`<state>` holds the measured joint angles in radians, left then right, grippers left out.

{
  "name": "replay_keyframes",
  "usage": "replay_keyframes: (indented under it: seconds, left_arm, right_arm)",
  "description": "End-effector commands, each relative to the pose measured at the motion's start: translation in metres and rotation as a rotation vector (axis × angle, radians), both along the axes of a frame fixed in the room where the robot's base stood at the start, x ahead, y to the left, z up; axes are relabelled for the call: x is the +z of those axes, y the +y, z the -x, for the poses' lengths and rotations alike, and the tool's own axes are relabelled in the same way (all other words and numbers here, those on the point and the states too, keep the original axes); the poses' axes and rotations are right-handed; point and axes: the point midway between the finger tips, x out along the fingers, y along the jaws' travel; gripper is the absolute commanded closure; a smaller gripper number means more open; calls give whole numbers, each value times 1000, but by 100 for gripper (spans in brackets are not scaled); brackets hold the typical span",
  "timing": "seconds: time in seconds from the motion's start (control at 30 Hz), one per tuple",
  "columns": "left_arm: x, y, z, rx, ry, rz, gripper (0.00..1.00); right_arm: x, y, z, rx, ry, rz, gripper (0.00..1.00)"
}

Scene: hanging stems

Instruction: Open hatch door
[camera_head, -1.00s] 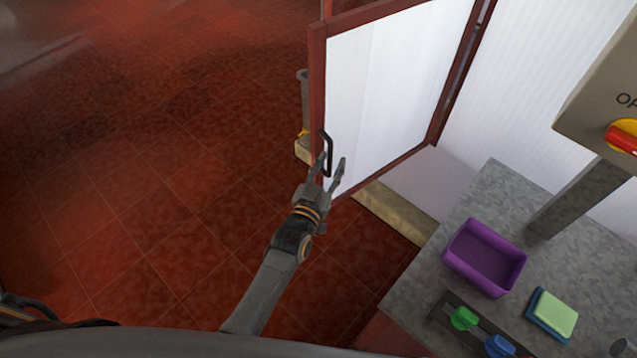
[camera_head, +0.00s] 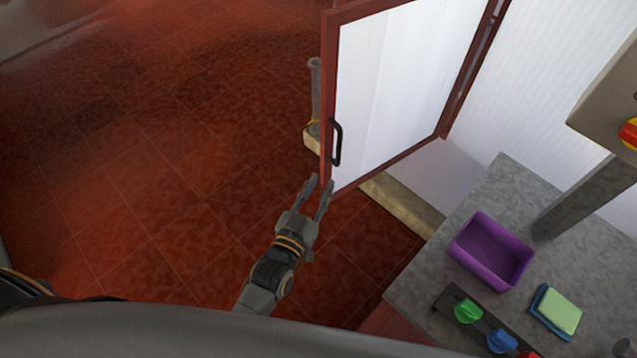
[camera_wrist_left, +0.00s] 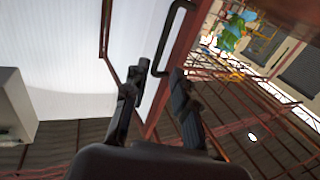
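The hatch door (camera_head: 400,85) is a white panel in a dark red frame, standing swung open away from the ribbed white wall. Its black bar handle (camera_head: 336,142) is near the free edge. My left gripper (camera_head: 320,184) is open and empty, just below the handle and close to the door's lower free corner, apart from the handle. In the left wrist view, the open fingers (camera_wrist_left: 160,82) point toward the door edge, with the handle (camera_wrist_left: 172,38) beyond them. My right gripper is not in view.
A grey counter (camera_head: 420,285) at lower right holds a purple bin (camera_head: 491,251), sponges (camera_head: 556,311) and coloured knobs (camera_head: 468,310). A grey control box (camera_head: 605,95) stands at right. A grey post (camera_head: 315,90) is behind the door. The red floor at left is clear.

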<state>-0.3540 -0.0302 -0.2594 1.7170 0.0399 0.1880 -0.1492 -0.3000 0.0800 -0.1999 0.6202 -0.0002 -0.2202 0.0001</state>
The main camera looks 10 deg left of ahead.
Motion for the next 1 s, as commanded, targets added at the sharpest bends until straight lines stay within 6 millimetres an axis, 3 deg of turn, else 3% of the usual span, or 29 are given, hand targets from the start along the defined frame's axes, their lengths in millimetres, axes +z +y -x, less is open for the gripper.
replay_keyframes:
  seconds: [0.03,0.1,0.17,0.33,0.6,0.8,1.0]
  left_arm:
    - [-3,3,-2,-2,1,14,90]
    - [-7,9,-7,-9,8,68,100]
    - [-12,18,-13,-19,23,148,100]
    - [-22,52,-40,-70,103,499,100]
    - [-19,97,-74,-153,316,1083,100]
    - [-11,113,-85,-172,462,1376,100]
    - [-5,116,-89,-173,516,1477,100]
  right_arm:
    - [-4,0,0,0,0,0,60]
    - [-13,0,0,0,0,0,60]
    - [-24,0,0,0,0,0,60]
    - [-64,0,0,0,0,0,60]
    - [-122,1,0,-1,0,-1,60]
    - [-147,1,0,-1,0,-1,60]
    - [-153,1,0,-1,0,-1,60]
